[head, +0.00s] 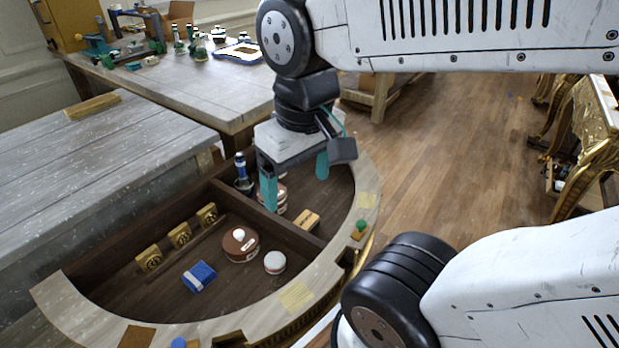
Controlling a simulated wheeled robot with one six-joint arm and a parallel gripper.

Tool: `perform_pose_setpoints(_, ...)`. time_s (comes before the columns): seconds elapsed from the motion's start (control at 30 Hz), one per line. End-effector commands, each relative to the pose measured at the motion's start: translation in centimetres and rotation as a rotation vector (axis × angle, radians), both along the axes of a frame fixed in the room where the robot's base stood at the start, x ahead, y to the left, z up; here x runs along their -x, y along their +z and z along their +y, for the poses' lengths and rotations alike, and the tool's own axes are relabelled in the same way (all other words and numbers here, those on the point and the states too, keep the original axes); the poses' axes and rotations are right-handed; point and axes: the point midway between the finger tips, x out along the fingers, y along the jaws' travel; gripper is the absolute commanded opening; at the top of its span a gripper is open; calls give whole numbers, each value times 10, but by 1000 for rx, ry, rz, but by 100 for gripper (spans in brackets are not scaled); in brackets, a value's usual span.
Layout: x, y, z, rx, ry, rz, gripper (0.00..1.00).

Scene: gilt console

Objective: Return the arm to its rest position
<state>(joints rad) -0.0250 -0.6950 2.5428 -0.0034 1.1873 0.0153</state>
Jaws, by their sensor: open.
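My gripper (296,185) hangs from my white and black arm over the right part of the half-round console (88,320). Its two teal fingers are spread apart and point down. I see nothing held between them. A brown round container (281,190) shows partly behind the left finger. I cannot tell how high the fingertips are above the console's floor. My arm reaches in from the right side of the picture.
The console's recess holds a brown round tin (240,244), a small white-topped jar (275,262), a blue packet (199,276), gold blocks (179,235) and a wooden piece (305,221). A cluttered bench (215,85) stands behind. The floor (450,150) at right is clear up to gilt furniture (583,120).

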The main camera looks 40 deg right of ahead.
Motion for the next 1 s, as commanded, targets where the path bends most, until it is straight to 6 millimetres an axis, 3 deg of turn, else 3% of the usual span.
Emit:
perform_pose_setpoints(0.2, 19, 4, -6, 1, -14, -8, 83)
perform_pose_setpoints(1.0, 18, 4, -5, 2, -13, -8, 83)
